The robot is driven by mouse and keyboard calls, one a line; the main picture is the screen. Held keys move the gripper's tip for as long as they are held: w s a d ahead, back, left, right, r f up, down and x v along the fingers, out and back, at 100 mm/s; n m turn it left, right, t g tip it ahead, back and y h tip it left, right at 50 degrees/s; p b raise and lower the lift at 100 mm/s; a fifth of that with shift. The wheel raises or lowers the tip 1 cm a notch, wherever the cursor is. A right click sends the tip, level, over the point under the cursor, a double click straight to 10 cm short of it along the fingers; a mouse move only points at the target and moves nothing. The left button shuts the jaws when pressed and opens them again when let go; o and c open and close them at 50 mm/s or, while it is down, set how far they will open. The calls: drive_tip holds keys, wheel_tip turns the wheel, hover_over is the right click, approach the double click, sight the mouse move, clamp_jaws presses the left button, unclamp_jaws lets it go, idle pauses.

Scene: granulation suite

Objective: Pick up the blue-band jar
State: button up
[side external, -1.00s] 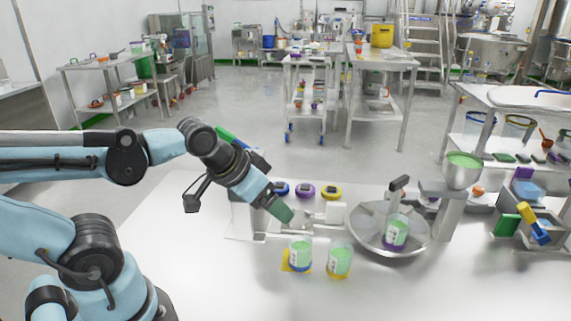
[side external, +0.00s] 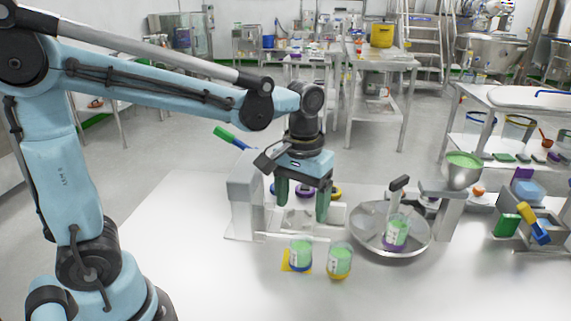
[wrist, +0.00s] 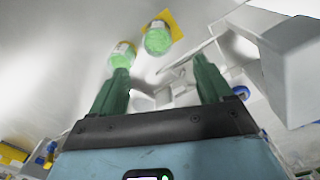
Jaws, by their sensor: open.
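The blue-band jar (side external: 300,254) stands upright on a yellow square (side external: 288,266) on the white table, with pale green contents and a blue band near its base. The jar also shows from above in the wrist view (wrist: 157,40). A similar yellow-band jar (side external: 340,261) stands just to its right; in the wrist view this neighbour (wrist: 122,56) is to the left. My gripper (side external: 302,208) points down with green fingers spread, empty, above and behind the jars. In the wrist view the fingers (wrist: 163,68) have the blue-band jar beyond their tips, not between them.
A purple-band jar (side external: 396,233) sits in a round metal pan (side external: 368,240) at right. A grey upright block (side external: 244,196) stands left of my gripper. Purple (side external: 304,191) and yellow lids are partly hidden behind it. The table front is clear.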

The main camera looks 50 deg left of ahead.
sight(301, 248)
drive_tip(key=shift+d+f, duration=0.2)
drive_tip(key=shift+f, duration=5.8)
drive_tip(key=shift+c, duration=0.2)
drive_tip(key=c, duration=1.1)
